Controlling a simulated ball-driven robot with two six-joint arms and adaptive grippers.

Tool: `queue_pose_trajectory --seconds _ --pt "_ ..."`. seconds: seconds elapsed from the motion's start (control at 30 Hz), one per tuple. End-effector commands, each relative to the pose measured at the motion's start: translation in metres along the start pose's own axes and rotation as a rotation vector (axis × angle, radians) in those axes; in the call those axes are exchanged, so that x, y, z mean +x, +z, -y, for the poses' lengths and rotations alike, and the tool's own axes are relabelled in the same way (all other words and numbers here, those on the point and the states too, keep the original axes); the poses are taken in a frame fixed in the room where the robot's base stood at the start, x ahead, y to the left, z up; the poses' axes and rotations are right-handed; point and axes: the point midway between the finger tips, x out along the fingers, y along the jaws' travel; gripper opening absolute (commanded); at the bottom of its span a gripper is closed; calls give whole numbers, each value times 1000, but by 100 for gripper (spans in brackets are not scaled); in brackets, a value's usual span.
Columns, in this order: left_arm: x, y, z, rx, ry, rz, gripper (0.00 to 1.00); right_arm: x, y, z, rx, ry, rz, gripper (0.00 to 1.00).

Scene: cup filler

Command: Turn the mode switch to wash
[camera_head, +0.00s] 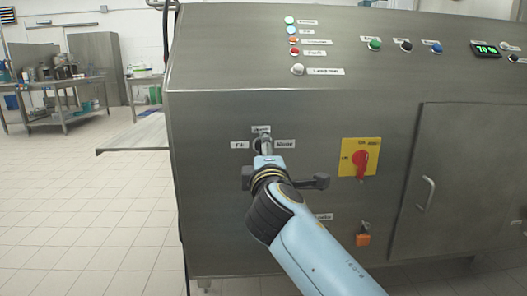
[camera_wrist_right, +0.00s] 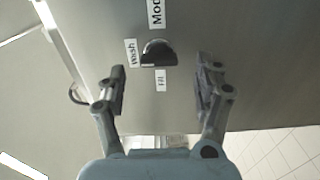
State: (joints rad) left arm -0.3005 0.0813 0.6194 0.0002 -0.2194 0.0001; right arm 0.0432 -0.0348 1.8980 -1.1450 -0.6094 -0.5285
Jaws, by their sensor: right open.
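The mode switch (camera_wrist_right: 158,53) is a dark round knob on the machine's steel front panel. In the right wrist view it lies just beyond and between my open fingertips, with a "Wash" label (camera_wrist_right: 131,52) and a "Fill" label (camera_wrist_right: 160,80) beside it. In the head view the switch (camera_head: 257,145) is mostly hidden behind my right gripper (camera_head: 266,150). The right gripper (camera_wrist_right: 163,82) is open and empty, and no contact with the knob shows. I cannot tell which way the knob points. My left gripper is not in view.
A red rotary switch (camera_head: 361,164) on a yellow plate sits to the right of the mode switch. An orange part (camera_head: 363,239) is lower down. Buttons and lamps line the sloped top panel (camera_head: 240,60). A steel shelf (camera_head: 140,135) juts out at left, above open tiled floor.

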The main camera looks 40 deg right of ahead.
Motion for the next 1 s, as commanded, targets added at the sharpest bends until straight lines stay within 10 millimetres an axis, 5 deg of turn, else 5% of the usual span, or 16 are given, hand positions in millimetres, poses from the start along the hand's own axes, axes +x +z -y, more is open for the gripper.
queue_pose_trajectory --seconds 0.27,0.83,0.93,1.0 --pt "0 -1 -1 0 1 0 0 -35 0 1 0 -2 1 69" --pt "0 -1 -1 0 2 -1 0 -37 1 1 -2 -2 1 69" --pt "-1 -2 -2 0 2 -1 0 -42 7 18 -34 -29 -2 69" --pt "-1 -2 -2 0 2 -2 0 -45 9 48 -64 -82 -11 69"
